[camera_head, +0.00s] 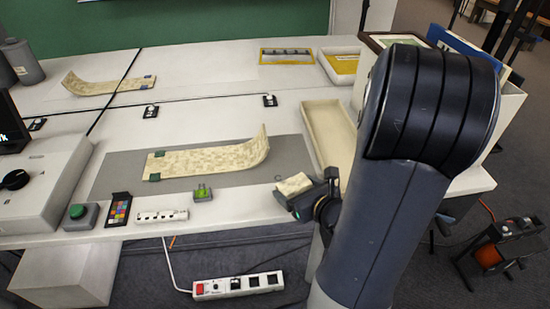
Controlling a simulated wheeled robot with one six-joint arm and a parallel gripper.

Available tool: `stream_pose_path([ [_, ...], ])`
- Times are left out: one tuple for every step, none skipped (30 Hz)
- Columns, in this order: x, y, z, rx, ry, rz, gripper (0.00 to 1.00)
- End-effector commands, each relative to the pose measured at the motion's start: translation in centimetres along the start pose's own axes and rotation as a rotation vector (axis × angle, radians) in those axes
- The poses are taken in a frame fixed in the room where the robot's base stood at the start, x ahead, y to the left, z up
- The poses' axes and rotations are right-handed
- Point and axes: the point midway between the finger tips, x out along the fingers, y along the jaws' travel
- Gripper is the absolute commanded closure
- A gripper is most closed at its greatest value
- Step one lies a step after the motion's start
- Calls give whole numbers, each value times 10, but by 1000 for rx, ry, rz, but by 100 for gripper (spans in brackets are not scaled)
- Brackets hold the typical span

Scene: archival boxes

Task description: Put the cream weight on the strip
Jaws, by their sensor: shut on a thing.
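The cream strip (205,160) lies on the grey mat (120,178). Its right end curls up off the mat, and dark green weights (154,177) sit at its left corners. My gripper (302,193) is shut on the cream weight (293,184) and holds it to the right of and nearer than the curled end, apart from the strip. My arm hides part of the gripper. A small bright green block (202,193) sits at the mat's front edge.
An empty cream tray (329,132) stands right of the mat. A white socket block (162,215), colour card (118,210) and green button (77,212) line the front edge. A second curled strip (95,88) lies at back left. My arm hides much of the right side.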

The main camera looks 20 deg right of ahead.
Motion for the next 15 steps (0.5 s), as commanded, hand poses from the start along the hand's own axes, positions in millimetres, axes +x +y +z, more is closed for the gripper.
stream_pose_path([
  [12,-4,6,-4,-2,6,54],
  [19,-7,10,-5,-3,7,54],
  [29,-11,14,-4,-2,7,54],
  [35,-14,17,-3,-3,5,54],
  [42,-17,20,-4,-2,6,54],
  [51,-21,23,-3,-2,5,54],
  [58,-25,26,-3,-3,5,54],
  [64,-28,29,-2,-2,4,54],
  [73,-31,32,-3,-2,4,54],
  [78,-34,35,-3,-2,4,54],
  [84,-36,37,-3,-2,4,54],
  [90,-39,39,-2,-2,3,54],
  [94,-41,41,-1,-1,3,54],
  [97,-42,42,-1,-2,2,54],
  [100,-44,44,-2,-2,2,54],
])
